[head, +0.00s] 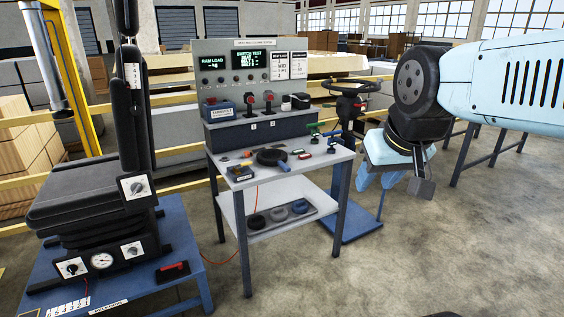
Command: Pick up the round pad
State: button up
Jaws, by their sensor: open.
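A black round pad (271,157) lies flat on the grey top of the trolley (325,157), near its middle. A small blue item (283,167) lies at its front edge, touching or just overlapping it. Several round dark and grey pieces sit in a tray on the lower shelf, so I cannot be sure which one is meant. My gripper (377,183) hangs to the right of the trolley, fingers pointing down, open and empty. It is well apart from the pad.
Small red, green and yellow items (240,173) lie around the pad. Behind it stands a dark raised box with a console panel (240,75). A black seat (90,200) on a blue base is at left; a steering wheel (350,87) stands behind right.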

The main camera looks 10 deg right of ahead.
aim_at(271, 157)
jog(key=u, duration=0.2)
jog(key=i, duration=0.85)
jog(key=z, duration=0.1)
